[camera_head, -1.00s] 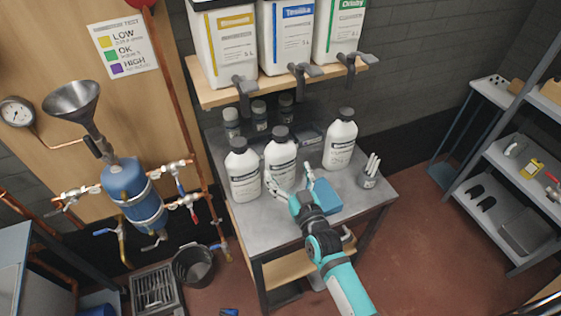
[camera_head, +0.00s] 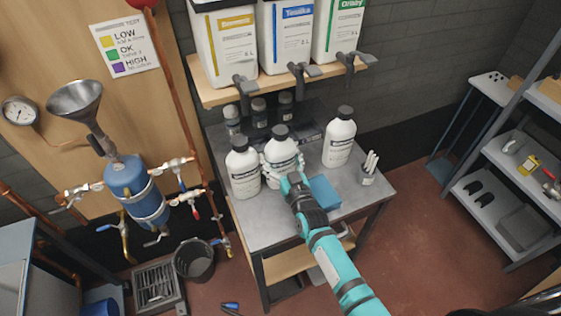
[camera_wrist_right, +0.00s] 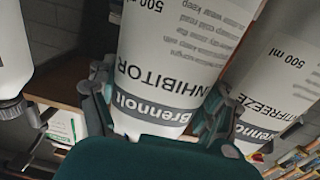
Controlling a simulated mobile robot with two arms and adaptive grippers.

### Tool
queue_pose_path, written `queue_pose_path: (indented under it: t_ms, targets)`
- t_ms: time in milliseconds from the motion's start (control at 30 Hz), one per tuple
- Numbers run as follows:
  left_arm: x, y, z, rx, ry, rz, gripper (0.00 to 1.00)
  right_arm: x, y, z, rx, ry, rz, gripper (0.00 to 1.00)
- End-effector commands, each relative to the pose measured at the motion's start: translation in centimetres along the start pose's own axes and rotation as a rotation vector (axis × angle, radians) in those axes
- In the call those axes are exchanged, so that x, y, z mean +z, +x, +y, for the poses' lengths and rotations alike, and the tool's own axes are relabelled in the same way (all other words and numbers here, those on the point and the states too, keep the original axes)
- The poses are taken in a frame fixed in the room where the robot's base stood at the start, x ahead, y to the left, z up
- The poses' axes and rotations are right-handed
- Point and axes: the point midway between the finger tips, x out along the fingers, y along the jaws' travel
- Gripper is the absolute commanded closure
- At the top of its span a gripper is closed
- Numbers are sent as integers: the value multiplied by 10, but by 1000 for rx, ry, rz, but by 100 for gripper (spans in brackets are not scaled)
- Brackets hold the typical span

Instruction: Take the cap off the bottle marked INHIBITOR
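The INHIBITOR bottle (camera_wrist_right: 165,60) is white with a grey label band and shows upside down in the right wrist view. In the head view it is the middle bottle (camera_head: 283,147), upright on the grey table with its dark cap (camera_head: 280,132) on. My right gripper (camera_head: 283,165) has its fingers on either side of the bottle's body, below the cap. In the right wrist view the fingers (camera_wrist_right: 160,108) lie close along both bottle edges; I cannot tell whether they press on it. My left gripper is not in view.
A second white bottle (camera_head: 243,170) stands close on the left, a third (camera_head: 339,142) on the right. A shelf with taps (camera_head: 300,72) hangs above the back.

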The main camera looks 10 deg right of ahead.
Motion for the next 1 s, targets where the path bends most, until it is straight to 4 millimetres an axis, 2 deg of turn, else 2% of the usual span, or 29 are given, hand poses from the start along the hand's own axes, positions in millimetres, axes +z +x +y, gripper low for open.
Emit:
queue_pose_path:
  t_ms: [33,267,567,667,1000]
  targets:
    - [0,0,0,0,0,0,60,0,0,0,0,-1,0,47]
    - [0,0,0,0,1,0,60,0,0,0,0,-1,0,77]
    - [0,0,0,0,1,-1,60,-8,1,0,1,0,8,77]
    - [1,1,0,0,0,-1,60,-20,1,0,2,0,11,77]
    - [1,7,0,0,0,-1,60,-82,0,0,2,1,11,77]
